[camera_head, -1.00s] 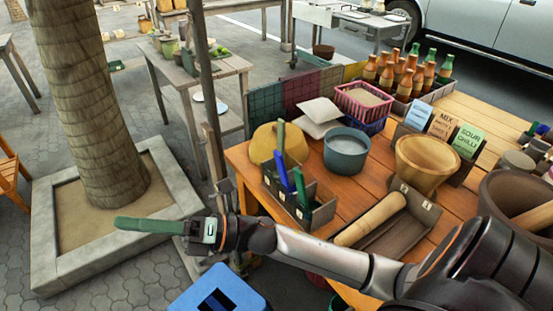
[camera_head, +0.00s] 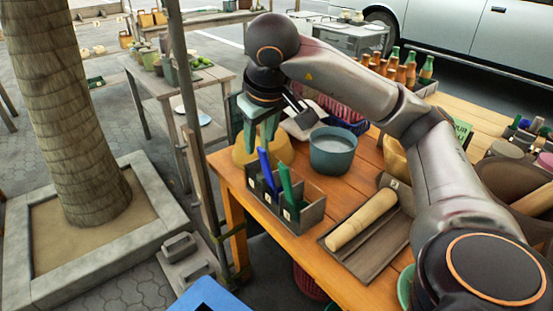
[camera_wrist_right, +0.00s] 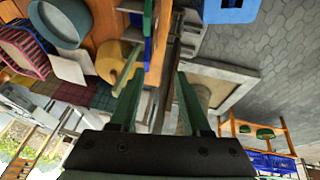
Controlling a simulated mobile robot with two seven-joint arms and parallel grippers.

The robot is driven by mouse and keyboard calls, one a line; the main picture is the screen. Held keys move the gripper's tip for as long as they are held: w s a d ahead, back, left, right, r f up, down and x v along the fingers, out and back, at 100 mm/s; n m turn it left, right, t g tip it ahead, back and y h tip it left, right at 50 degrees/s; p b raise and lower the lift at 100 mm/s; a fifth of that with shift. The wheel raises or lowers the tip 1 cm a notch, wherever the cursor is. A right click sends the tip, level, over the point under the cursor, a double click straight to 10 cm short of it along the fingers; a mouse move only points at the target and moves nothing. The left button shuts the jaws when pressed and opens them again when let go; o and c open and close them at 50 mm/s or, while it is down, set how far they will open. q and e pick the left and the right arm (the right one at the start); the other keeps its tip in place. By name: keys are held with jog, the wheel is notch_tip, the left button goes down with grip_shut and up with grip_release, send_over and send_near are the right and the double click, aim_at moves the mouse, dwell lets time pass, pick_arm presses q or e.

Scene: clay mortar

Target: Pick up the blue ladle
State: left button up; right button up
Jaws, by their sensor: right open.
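The blue ladle's handle (camera_head: 265,168) stands up, leaning, in a grey divided holder (camera_head: 313,214) near the table's left edge. A green handle (camera_head: 287,183) stands beside it in the holder. The lower part of the ladle is hidden by the holder. My right gripper (camera_head: 259,143) points down above and slightly behind the holder, its green fingers apart and empty. In the right wrist view, the fingers (camera_wrist_right: 160,76) are apart, with the blue handle (camera_wrist_right: 148,50) and a green handle (camera_wrist_right: 149,18) above them in the picture. My left gripper is not seen.
A teal pot (camera_head: 332,152) and a yellow round thing (camera_head: 243,153) stand close behind the holder. A rolling pin (camera_head: 362,220) lies in a tray to the right. A wooden post (camera_head: 190,110) rises left of the table.

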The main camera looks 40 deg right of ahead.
jog(key=d, duration=0.2)
jog(key=b, duration=0.2)
send_near(264, 166)
jog(key=shift+w+d+f+h, duration=0.15)
jog(key=shift+w+f, duration=0.1)
jog(key=shift+f, duration=0.25)
jog(key=shift+w+d+f+h, duration=0.15)
jog(key=shift+w+f, duration=0.15)
jog(key=shift+f, duration=0.2)
jog(key=shift+x, duration=2.95)
jog(key=shift+w+r, duration=0.15)
jog(key=shift+w, duration=0.05)
jog(key=shift+c, duration=0.4)
grip_shut()
